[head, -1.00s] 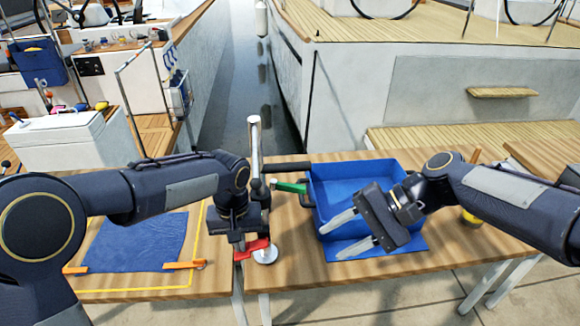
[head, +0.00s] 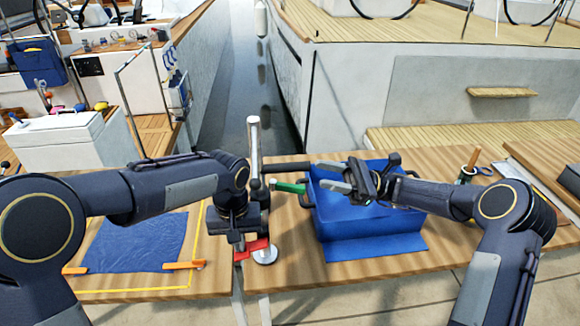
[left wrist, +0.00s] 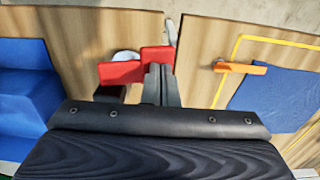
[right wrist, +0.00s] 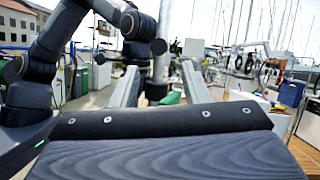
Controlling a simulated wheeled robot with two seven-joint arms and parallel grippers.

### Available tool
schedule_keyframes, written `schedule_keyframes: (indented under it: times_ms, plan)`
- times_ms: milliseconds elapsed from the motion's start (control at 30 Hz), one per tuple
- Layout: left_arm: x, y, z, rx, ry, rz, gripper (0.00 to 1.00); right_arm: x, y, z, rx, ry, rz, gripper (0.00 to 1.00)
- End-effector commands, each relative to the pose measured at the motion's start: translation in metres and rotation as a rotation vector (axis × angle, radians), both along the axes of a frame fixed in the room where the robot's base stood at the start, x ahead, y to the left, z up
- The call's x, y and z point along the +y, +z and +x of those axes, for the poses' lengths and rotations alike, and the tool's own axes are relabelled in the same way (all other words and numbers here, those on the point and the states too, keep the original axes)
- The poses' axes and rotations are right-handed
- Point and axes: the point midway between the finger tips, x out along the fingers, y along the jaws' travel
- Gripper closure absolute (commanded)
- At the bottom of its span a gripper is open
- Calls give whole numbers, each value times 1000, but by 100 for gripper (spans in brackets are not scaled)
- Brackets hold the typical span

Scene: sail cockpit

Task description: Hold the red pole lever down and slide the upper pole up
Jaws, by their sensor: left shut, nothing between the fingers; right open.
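The pole (head: 254,140) stands upright at the table's left end, silver above with dark fittings lower down. The red lever (head: 258,245) is at its foot, beside a round pale base (head: 265,257). My left gripper (head: 238,243) is shut and empty, pointing down at the red lever. In the left wrist view its closed fingers (left wrist: 161,72) overlap the red lever (left wrist: 121,73); whether they press it I cannot tell. My right gripper (head: 322,176) is open and empty, level, right of the pole and pointing at it. In the right wrist view a dark upright post (right wrist: 158,62) shows between its fingers (right wrist: 160,74).
A dark horizontal handle (head: 287,167) and a green handle (head: 291,187) stick out right of the pole. A blue bin (head: 375,224) lies under my right gripper. A blue cloth (head: 135,243) with orange clips lies at left. The wooden table's front right (head: 440,258) is clear.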

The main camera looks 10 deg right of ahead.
Motion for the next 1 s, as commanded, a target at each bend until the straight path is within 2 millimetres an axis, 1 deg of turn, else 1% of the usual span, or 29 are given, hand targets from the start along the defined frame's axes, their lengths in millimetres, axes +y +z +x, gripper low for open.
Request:
schedule_keyframes:
  times_ms: [33,200,300,433,600,900,1000]
  plan:
    - [0,0,0,1,0,0,100,11,5,-2,-3,5,-1,59]
    - [0,0,0,1,0,0,100,44,18,-5,-4,6,-2,59]
    - [0,-1,0,1,0,1,100,61,25,-6,-4,4,-2,59]
    - [0,-1,0,1,0,1,100,77,31,-7,-4,2,-2,59]
    - [0,-1,0,1,0,1,100,88,36,-8,-3,1,-3,59]
    - [0,-1,0,2,0,1,100,90,36,-8,-4,0,-3,59]
    - [0,-1,0,2,0,1,100,90,36,-8,-4,0,-3,72]
